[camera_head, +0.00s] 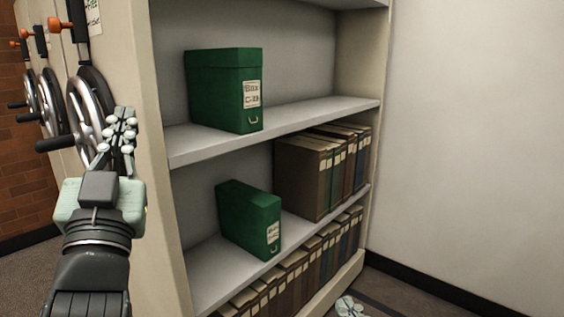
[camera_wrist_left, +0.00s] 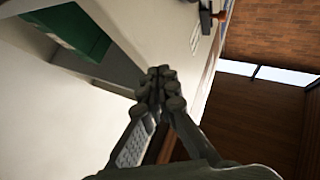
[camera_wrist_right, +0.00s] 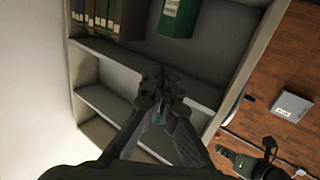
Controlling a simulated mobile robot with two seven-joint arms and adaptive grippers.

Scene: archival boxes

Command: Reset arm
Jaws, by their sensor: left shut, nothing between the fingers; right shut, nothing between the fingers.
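My left gripper (camera_head: 118,135) points up beside the shelf unit's left end panel, in front of the handwheels. It is shut and empty. In the left wrist view its fingertips (camera_wrist_left: 160,85) meet with nothing between them. My right gripper (camera_head: 350,306) shows only as fingertips at the bottom edge of the head view, low in front of the shelf unit. In the right wrist view its fingers (camera_wrist_right: 160,85) are shut and empty, with shelf boards behind them. Most of my right arm is outside the head view.
A green box (camera_head: 224,90) stands on the upper shelf (camera_head: 300,118). Another green box (camera_head: 250,220) stands on the shelf below, left of several brown and dark boxes (camera_head: 305,178). More boxes fill the bottom. Handwheels (camera_head: 88,105) stick out at left. A bare wall (camera_head: 470,140) is at right.

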